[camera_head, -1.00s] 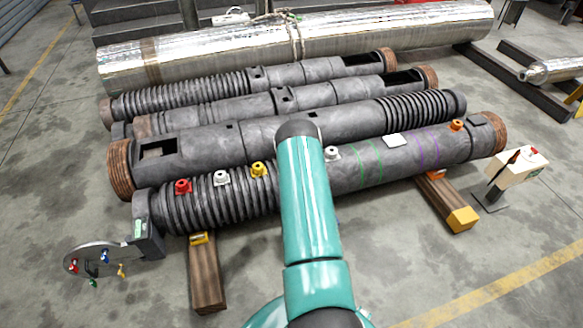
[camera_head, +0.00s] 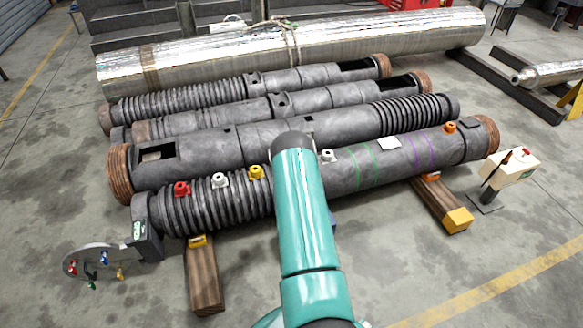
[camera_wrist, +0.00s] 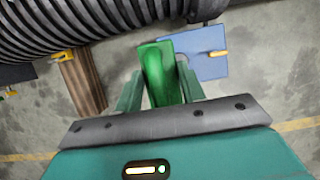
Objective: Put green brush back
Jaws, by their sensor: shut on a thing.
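In the wrist view my gripper (camera_wrist: 160,88) is shut on a green brush (camera_wrist: 154,62), a flat green block with a rounded raised part. It sticks out past the fingertips. A blue flat panel (camera_wrist: 205,68) with a small orange piece lies beyond and to the right of the brush, partly covered by it. In the head view my arm hides my gripper and the brush. Only a sliver of blue (camera_head: 333,222) shows beside the arm, below the front barrel (camera_head: 350,168).
Ribbed dark barrels lie side by side, with a silver pipe (camera_head: 380,40) behind. A wooden support (camera_head: 204,275) juts out in front on the left, another (camera_head: 440,203) on the right. A round stand (camera_head: 97,262) with coloured handles is at left. The floor in front has free room.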

